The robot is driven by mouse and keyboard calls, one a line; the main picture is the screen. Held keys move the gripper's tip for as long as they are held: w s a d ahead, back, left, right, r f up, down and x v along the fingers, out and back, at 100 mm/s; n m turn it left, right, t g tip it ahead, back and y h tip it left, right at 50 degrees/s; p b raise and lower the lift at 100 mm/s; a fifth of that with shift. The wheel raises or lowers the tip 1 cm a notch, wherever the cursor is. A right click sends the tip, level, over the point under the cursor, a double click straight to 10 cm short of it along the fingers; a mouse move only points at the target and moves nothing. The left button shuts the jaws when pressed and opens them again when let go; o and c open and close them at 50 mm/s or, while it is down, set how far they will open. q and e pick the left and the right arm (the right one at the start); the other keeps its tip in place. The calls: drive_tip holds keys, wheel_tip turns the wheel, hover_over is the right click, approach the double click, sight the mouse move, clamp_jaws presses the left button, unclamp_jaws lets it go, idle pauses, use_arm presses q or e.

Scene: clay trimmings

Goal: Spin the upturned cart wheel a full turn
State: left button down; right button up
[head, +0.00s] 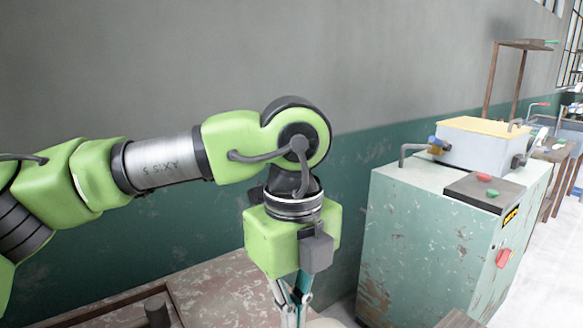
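No cart wheel can be made out in the head view. My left arm comes in from the left, and its gripper (291,306) points down at the bottom edge of the picture. Its fingertips are cut off, so I cannot tell whether it is open or shut or whether it touches anything. My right gripper is not in view.
A scuffed pale green cabinet (415,240) stands at the right, bearing a grey box (480,148) with a yellow top. A wall is behind.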

use_arm(q)
drive_tip(key=shift+s, duration=0.1)
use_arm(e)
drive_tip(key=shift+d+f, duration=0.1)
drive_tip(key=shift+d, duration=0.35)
use_arm(q)
wheel_tip(320, 180, up, 6)
drive_tip(key=p, duration=0.3)
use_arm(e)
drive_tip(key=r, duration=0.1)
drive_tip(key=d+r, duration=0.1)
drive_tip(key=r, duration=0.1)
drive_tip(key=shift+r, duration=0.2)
use_arm(q)
drive_tip(key=shift+r, duration=0.1)
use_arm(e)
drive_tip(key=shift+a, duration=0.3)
